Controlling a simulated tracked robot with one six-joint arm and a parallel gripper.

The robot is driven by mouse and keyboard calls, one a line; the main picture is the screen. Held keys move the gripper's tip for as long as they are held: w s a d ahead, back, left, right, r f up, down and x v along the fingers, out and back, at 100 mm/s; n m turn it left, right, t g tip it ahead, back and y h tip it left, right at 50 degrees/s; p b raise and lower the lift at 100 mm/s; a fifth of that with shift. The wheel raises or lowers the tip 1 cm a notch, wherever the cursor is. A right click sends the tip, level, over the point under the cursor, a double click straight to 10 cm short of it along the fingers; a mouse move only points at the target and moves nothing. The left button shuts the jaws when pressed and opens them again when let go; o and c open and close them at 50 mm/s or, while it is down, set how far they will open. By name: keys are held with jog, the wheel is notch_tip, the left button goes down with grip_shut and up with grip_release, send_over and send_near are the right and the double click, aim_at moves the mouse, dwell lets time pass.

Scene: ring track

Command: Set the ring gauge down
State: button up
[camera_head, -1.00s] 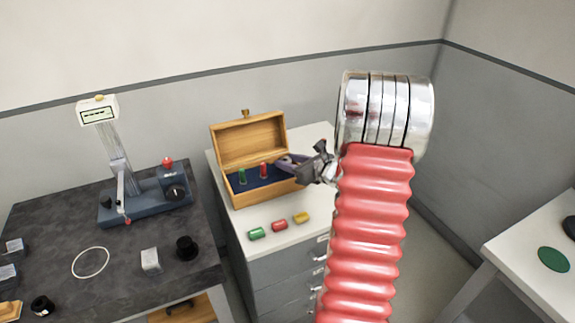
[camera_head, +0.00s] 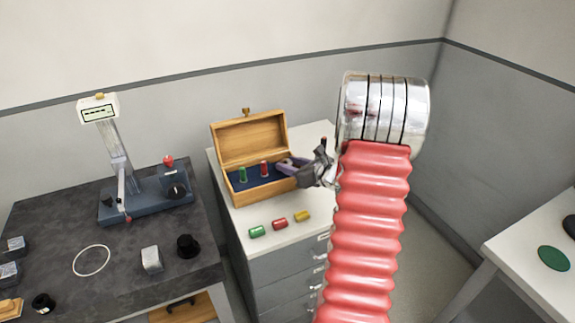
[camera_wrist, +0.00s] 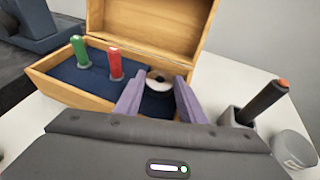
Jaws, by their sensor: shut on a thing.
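The ring gauge (camera_wrist: 158,79) is a small metal ring with a dark hole. In the wrist view my gripper (camera_wrist: 158,92) is shut on it between two purple fingers. It is over the right part of the open wooden box (camera_wrist: 68,87), above the blue lining; whether it touches the lining I cannot tell. A green peg (camera_wrist: 79,50) and a red peg (camera_wrist: 115,62) stand upright in the box, left of the ring. In the head view my gripper (camera_head: 284,167) reaches into the box (camera_head: 243,197) from the right, and the ring cannot be made out.
The box stands on a white-topped drawer cabinet (camera_head: 245,222). Green (camera_head: 257,231), red (camera_head: 279,224) and yellow (camera_head: 302,216) cylinders lie in front of it. In the wrist view, an orange-tipped dark tool (camera_wrist: 263,101) stands at right. The open lid rises behind the ring.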

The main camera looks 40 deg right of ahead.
jog(key=o, duration=0.9)
jog(key=shift+f, duration=0.2)
jog(key=shift+s, duration=0.1)
jog(key=shift+d+r, duration=0.1)
jog(key=shift+r, duration=0.45)
jog(key=v, duration=1.2)
jog(key=shift+r, duration=0.15)
